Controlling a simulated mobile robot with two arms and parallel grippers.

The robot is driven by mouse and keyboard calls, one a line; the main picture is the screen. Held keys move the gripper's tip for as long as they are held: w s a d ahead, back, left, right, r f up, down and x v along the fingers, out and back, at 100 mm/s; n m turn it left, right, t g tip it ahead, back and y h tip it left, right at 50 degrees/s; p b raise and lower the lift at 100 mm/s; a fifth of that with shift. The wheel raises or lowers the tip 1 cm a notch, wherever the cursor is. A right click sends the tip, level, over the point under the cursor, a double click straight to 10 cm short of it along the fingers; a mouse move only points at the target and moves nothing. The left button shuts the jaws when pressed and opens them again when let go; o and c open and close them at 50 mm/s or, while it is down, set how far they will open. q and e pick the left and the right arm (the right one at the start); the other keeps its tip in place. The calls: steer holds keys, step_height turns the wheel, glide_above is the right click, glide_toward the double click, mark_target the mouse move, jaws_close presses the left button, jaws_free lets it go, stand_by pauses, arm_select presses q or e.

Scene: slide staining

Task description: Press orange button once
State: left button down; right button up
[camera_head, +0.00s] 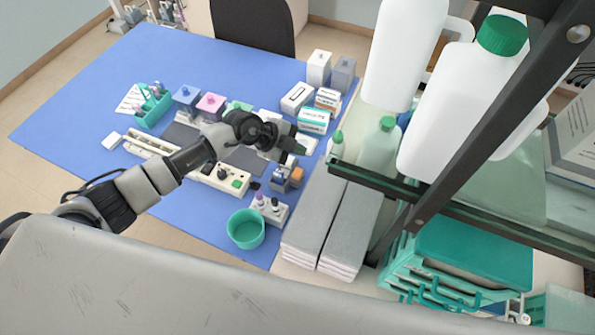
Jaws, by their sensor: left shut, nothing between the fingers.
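A small orange block-like part (297,176), which may be the orange button, shows on a small grey-blue device (281,183) on the blue mat. Its exact shape is too small to tell. My left gripper (298,147) is shut and empty. It shows just above the orange part in the picture, and its height over it cannot be told. My left arm reaches in from the left and hides part of the mat and of a long cream device (218,177) with a black knob and a green button. My right gripper is not in view.
A teal cup (246,228) and a white rack with small bottles (270,208) stand near the mat's front. Small boxes (313,120) stand behind my gripper. Grey stacked packs (312,222) and a dark-framed shelf with white bottles (465,85) crowd the right.

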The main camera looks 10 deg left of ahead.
arm_select(q)
steer(key=b, duration=0.6)
glide_above(297, 174)
step_height(297, 174, down, 6)
steer(key=shift+r, duration=0.15)
steer(key=shift+f, duration=0.9)
stand_by(0.6)
steer(key=shift+f, duration=0.15)
steer(key=shift+f, duration=0.25)
